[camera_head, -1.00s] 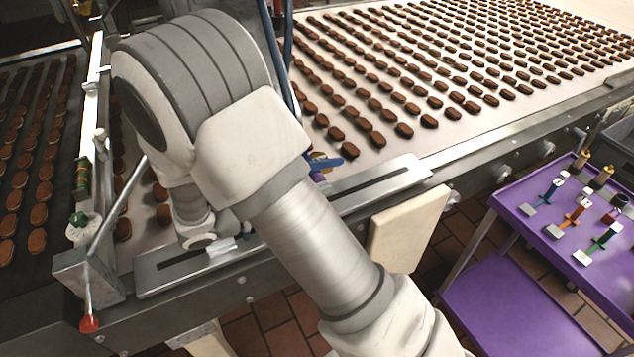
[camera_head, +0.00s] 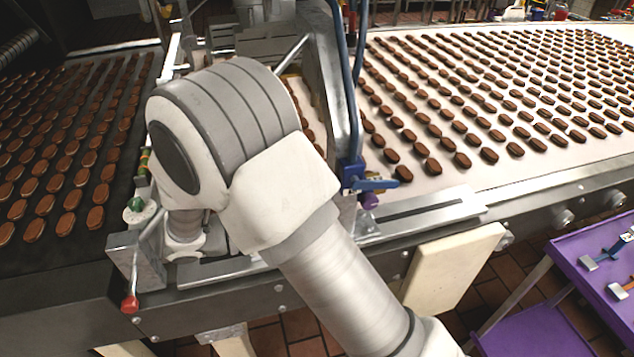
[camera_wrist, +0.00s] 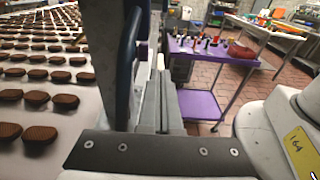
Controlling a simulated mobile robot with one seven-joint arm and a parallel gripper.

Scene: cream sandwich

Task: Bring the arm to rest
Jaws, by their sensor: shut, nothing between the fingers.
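My arm crosses the middle of the head camera view, bent over the metal edge of the conveyor. My gripper (camera_wrist: 160,90) shows in the wrist view, shut and empty, beyond a dark bar with screws at the bottom. In the head camera view the arm hides most or all of the gripper, so its gap to the metal rail cannot be told there.
A blue-handled metal post (camera_head: 350,150) stands close beside my arm. Rows of brown biscuits lie on the white conveyor belt (camera_head: 460,180) and on the dark belt at left. A red-tipped lever (camera_head: 129,303) is at the lower left. A purple cart (camera_head: 590,265) stands at right.

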